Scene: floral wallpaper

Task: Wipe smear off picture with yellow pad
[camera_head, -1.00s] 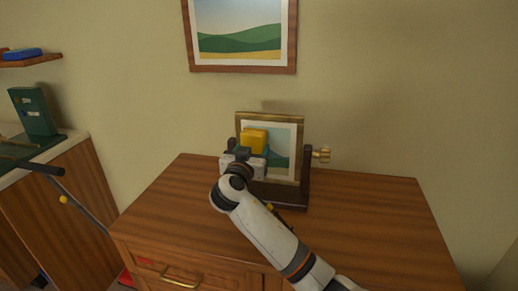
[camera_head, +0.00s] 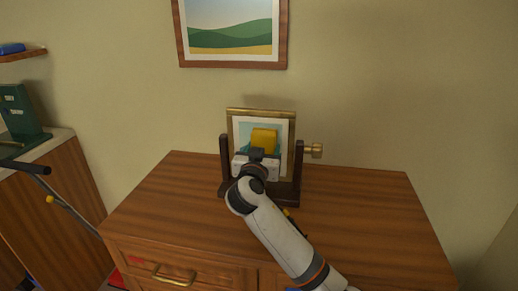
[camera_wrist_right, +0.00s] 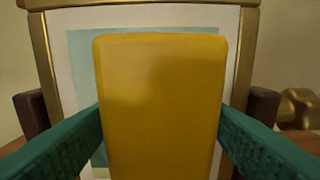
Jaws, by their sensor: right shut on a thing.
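The yellow pad (camera_head: 264,139) is held upright in front of the small framed picture (camera_head: 287,132), which stands in a dark wooden stand on the dresser. My right gripper (camera_head: 257,155) is shut on the pad; in the right wrist view its green fingers grip the pad (camera_wrist_right: 160,105) from both sides. The pad covers the middle of the picture (camera_wrist_right: 82,50). I cannot tell whether the pad touches it. No smear shows on the visible parts; the middle is hidden. My left gripper is not in view.
The wooden dresser top (camera_head: 365,205) is clear on both sides of the stand. A brass knob (camera_head: 313,151) sticks out from the stand's right side. A larger landscape picture (camera_head: 230,35) hangs on the wall above. A green object (camera_head: 20,112) stands on the left cabinet.

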